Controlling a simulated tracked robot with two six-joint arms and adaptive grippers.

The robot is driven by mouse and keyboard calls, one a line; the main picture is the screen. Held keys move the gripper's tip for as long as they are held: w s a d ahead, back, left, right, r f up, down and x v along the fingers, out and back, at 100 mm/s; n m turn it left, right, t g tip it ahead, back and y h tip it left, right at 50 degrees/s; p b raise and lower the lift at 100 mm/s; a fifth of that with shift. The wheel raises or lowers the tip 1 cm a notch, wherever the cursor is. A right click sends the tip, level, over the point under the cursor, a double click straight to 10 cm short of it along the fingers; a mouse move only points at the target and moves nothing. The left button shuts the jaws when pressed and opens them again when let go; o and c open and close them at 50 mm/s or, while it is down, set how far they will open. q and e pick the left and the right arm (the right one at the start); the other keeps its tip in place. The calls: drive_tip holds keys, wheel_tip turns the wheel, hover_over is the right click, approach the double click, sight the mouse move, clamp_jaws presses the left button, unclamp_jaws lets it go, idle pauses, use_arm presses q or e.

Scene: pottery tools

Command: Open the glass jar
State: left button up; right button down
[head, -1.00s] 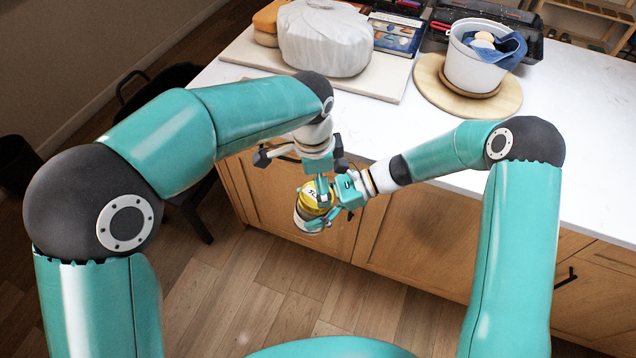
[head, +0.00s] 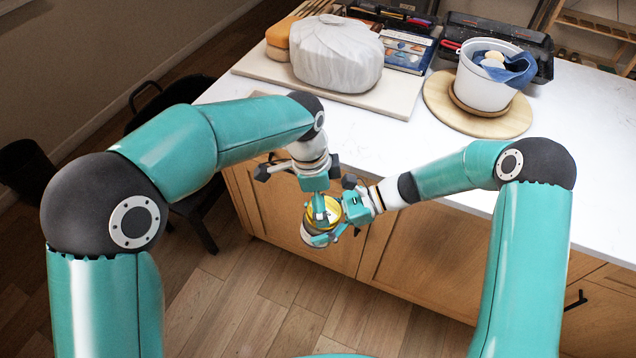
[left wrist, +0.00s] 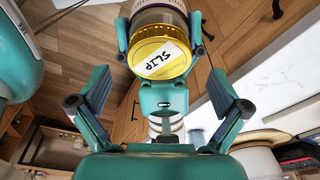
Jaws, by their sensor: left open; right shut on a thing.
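The glass jar (head: 309,236) has a yellow lid with a white "SLIP" label; the lid (left wrist: 170,62) faces my left wrist camera. The jar is held in the air in front of the counter, beyond its edge. My right gripper (head: 335,226) is shut around the jar, with a finger on each side of it in the left wrist view. My left gripper (head: 320,206) is open, with its fingers spread wide in the left wrist view (left wrist: 159,103). It is close to the lid and partly hides it in the head view. I see nothing between its fingers holding the lid.
The white counter (head: 400,155) is clear at its front. A board (head: 395,100) bears a cloth-covered lump (head: 335,55). A white bucket (head: 483,85) with a blue cloth stands on a round wooden board (head: 440,97). Wooden cabinet doors (head: 410,255) are behind the jar.

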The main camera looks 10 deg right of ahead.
use_arm(q)
drive_tip(key=shift+d+f, duration=0.2)
drive_tip(key=shift+f, duration=1.25)
drive_tip(key=c, duration=1.3)
drive_tip(key=shift+o, duration=0.2)
drive_tip(key=shift+n+t, duration=0.5)
drive_tip(key=shift+n, duration=1.1)
drive_tip(key=o, duration=1.3)
drive_tip(key=shift+c, duration=0.2)
